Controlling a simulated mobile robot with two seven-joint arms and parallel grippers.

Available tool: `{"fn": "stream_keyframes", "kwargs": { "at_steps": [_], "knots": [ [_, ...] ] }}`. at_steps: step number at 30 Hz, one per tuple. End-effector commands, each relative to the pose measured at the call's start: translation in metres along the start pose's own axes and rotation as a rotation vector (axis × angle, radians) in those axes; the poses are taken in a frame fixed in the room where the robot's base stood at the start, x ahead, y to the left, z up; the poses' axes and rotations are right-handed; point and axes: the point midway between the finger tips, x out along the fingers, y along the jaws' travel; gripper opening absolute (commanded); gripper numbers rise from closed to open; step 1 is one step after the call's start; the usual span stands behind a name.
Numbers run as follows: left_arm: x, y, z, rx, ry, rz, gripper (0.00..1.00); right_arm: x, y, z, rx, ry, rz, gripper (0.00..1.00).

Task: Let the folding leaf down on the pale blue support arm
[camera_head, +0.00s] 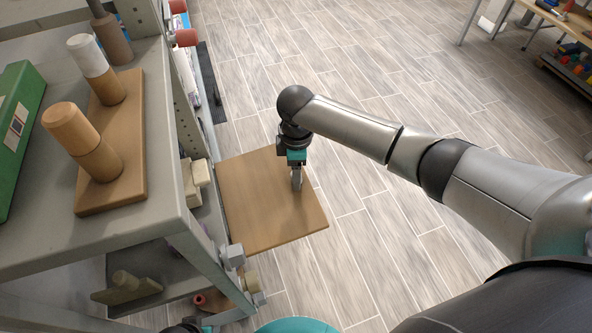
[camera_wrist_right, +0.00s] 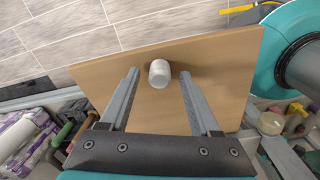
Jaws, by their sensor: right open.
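The folding leaf (camera_head: 262,223) is a flat brown wooden board jutting from the right side of the grey rack, its broad face toward the head camera. I cannot tell its exact tilt. In the right wrist view the leaf (camera_wrist_right: 218,78) carries a short white knob (camera_wrist_right: 159,73). My right gripper (camera_head: 297,188) is over the leaf, open, with one finger on each side of the knob and a gap at both sides. A pale bluish bar (camera_head: 226,317) shows low on the rack; I cannot tell whether it is the support arm.
The grey rack (camera_head: 160,225) fills the left, with wooden pegs on a board (camera_head: 130,170) and a green box (camera_head: 18,120) on top. Open tiled floor (camera_head: 390,250) lies right of the leaf. A workbench (camera_head: 545,15) stands at the far right.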

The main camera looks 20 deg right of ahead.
Motion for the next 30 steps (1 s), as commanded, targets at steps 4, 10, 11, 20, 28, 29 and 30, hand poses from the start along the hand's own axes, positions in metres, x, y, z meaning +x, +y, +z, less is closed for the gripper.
{"fn": "stream_keyframes", "kwargs": {
  "at_steps": [4, 10, 11, 20, 28, 29, 30],
  "knots": [
    [-0.0003, 0.0001, 0.0001, 0.0, -0.001, 0.0, 0.5, 0.0002, -0.0002, -0.0002, 0.0, 0.0, 0.0, 0.63],
    [-0.0002, 0.0, 0.0001, -0.001, 0.0, 0.0, 0.5, 0.0001, -0.0002, -0.0002, 0.0, 0.0, 0.0, 0.51],
    [-0.0002, 0.0, 0.0, -0.001, 0.0, 0.0, 0.5, 0.0001, -0.0001, -0.0002, 0.0, 0.0, 0.0, 0.48],
    [-0.0001, -0.0001, 0.0001, -0.001, 0.0, 0.0, 0.5, 0.0, -0.0001, -0.0002, 0.0, 0.0, 0.0, 0.14],
    [0.0, 0.0, 0.0002, -0.001, 0.0, 0.0, 0.5, -0.0001, -0.0001, -0.0002, 0.0, 0.0, 0.0, 0.0],
    [0.0, 0.0, 0.0002, -0.001, 0.0, 0.0, 0.5, -0.0001, -0.0001, -0.0002, 0.0, 0.0, 0.0, 0.0],
    [0.0, 0.0001, 0.0002, -0.001, 0.0, 0.0, 0.5, -0.0001, -0.0001, -0.0002, 0.0, 0.0, 0.0, 0.0]
  ]
}}
